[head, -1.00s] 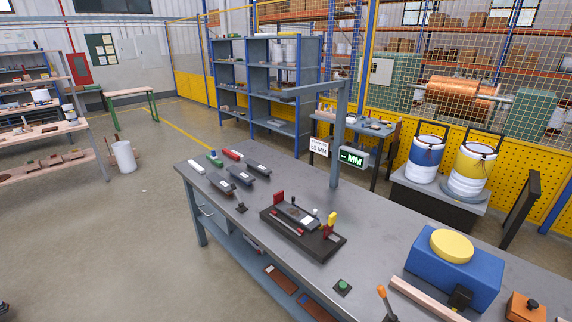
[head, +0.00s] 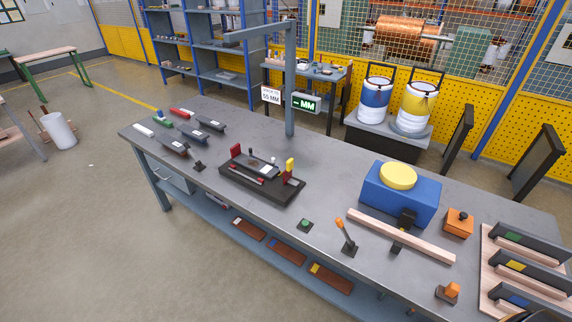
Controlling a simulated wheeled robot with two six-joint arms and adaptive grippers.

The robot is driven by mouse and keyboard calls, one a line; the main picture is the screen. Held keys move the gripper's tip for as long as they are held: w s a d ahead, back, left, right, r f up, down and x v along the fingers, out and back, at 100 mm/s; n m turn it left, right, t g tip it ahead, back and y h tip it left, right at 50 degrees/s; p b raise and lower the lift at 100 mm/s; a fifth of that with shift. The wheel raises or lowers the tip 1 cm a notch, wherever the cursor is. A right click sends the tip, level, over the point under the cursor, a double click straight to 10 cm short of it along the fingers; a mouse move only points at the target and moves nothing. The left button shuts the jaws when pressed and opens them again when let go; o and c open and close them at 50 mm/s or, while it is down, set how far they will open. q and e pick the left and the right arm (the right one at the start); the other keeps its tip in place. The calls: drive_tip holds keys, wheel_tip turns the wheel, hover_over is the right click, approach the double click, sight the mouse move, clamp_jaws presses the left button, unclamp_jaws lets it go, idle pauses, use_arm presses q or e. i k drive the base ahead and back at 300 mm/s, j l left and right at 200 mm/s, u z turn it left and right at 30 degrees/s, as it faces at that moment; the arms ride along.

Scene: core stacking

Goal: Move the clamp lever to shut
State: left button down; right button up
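A lever with an orange handle (head: 339,224) stands on a small dark base near the front edge of the grey workbench (head: 300,221). Its shaft leans to the upper left, with the orange end raised. A black fixture (head: 262,185) with a red block and a yellow block lies on the bench left of the lever.
A pale wooden bar (head: 400,236) lies right of the lever, before a blue box (head: 399,198) with a yellow round top. A green button (head: 305,225) is left of the lever. A grey post (head: 290,90) with a display (head: 306,104) rises at the bench's back.

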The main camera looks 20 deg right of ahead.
sight(187, 145)
drive_tip(key=j+z, duration=0.1)
drive_tip(key=z, duration=0.25)
drive_tip(key=i+j+z, duration=0.1)
drive_tip(key=z, duration=0.3)
drive_tip(key=j+z, duration=0.15)
drive_tip(key=z, duration=0.2)
drive_tip(key=j+z, duration=0.2)
drive_tip(key=j, duration=0.35)
drive_tip(key=j+z, duration=0.25)
drive_tip(key=j, duration=0.35)
drive_tip(key=j+z, duration=0.2)
drive_tip(key=j, duration=0.35)
drive_tip(key=j+z, duration=0.2)
drive_tip(key=j, duration=0.4)
drive_tip(key=k+j+z, duration=0.2)
drive_tip(key=j, duration=0.3)
drive_tip(key=i+j, duration=0.05)
